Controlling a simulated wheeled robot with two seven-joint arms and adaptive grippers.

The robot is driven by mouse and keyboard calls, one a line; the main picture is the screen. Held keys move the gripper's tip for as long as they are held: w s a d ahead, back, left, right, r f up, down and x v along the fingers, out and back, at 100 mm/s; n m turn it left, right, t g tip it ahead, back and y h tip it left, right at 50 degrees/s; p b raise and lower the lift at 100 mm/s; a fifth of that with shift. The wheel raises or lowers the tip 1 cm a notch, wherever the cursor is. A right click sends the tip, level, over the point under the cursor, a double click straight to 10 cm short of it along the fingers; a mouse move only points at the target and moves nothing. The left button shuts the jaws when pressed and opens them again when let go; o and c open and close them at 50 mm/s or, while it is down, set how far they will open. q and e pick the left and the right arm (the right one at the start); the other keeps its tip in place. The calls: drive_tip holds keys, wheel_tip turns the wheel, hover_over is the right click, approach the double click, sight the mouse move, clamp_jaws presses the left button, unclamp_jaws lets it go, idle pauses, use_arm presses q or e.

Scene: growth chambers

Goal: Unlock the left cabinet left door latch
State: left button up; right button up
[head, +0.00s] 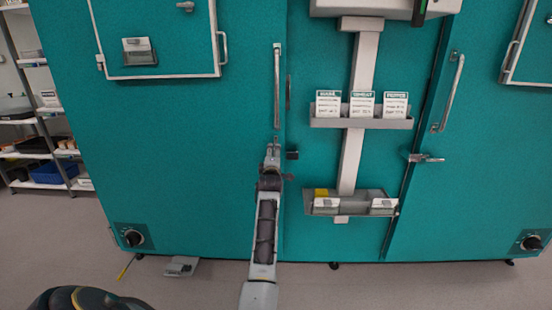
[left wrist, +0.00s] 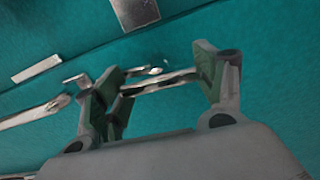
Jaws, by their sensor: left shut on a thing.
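The teal left cabinet door (head: 170,150) fills the left of the head view, with a long vertical handle (head: 277,85) near its right edge. My left gripper (head: 272,157) is at the door's right edge, just below the handle. In the left wrist view the two fingers (left wrist: 160,85) are on either side of a silver latch lever (left wrist: 165,82). The gripper is shut on this lever, which lies across between the fingers. In the head view the latch is mostly hidden by the gripper. My right gripper is not in view.
A post with a card rack (head: 360,122) and a lower tray (head: 350,203) stands right of the gripper. Another door to the right has a handle (head: 450,92) and a silver latch (head: 426,158). A grey pedal-like object (head: 181,266) lies on the floor.

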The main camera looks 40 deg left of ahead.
use_arm(q)
drive_tip(key=shift+n, duration=0.4)
drive_tip(key=o, duration=1.5)
drive_tip(key=shift+m, duration=0.7)
